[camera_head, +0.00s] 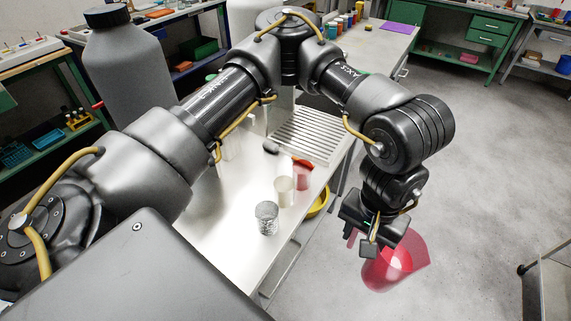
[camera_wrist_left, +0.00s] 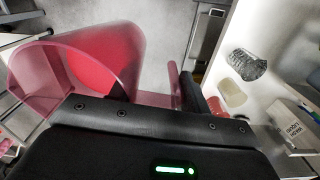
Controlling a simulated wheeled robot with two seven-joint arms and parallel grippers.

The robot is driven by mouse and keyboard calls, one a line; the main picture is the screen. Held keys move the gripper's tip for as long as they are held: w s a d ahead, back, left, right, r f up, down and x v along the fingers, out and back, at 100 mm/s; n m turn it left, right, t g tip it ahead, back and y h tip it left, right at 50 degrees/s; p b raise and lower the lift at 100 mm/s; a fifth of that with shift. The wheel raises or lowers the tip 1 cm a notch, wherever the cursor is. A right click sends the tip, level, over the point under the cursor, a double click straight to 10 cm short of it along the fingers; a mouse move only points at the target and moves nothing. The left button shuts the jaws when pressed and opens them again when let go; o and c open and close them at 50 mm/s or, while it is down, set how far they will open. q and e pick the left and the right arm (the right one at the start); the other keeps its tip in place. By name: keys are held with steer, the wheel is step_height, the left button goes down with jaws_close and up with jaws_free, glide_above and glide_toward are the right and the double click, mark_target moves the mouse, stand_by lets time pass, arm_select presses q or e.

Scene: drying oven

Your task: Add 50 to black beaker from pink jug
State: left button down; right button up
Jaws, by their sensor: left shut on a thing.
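My left gripper (camera_head: 366,236) is shut on the pink jug (camera_head: 408,258), a translucent jug with deeper red inside. It hangs over the floor, right of the metal table. In the left wrist view the jug (camera_wrist_left: 28,82) fills the upper left, its wide mouth showing. A clear beaker with dark markings (camera_head: 267,218), which looks like the black beaker, stands near the table's front edge, away from the jug; it also shows in the wrist view (camera_wrist_left: 247,65). The jug's liquid level cannot be read. My right gripper is out of view.
A cream beaker (camera_head: 284,191) and a red beaker (camera_head: 303,177) stand behind the marked beaker. A yellow bowl (camera_head: 319,203) sits low by the table edge. A ribbed drain area (camera_head: 308,135) lies farther back. Open floor (camera_head: 480,170) is to the right.

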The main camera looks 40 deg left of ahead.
mark_target(403, 252)
arm_select(q)
steer(key=d+n+p, duration=0.1)
steer(key=d+p, duration=0.1)
steer(key=w+d+n+p, duration=0.1)
steer(key=d+n, duration=0.1)
steer(key=d, duration=0.1)
steer(key=d+r+n+p, duration=0.1)
steer(key=d+p, duration=0.1)
steer(key=shift+w+d+n+p, duration=0.2)
steer(key=shift+n+p, duration=0.1)
steer(key=shift+p, duration=0.05)
steer(key=w+d+f+n+p, duration=0.25)
steer(key=w+n+p, duration=0.35)
steer(key=w+n, duration=1)
steer(key=a+f+n+p, duration=0.1)
steer(key=a+f+n, duration=0.6)
steer(key=a+n, duration=0.5)
steer(key=w+a+f+n+p, duration=0.1)
steer(key=a+f+n, duration=0.6)
steer(key=a+n, duration=0.5)
steer(key=shift+w+n, duration=0.3)
steer(key=shift+n, duration=0.4)
steer(key=shift+a, duration=0.1)
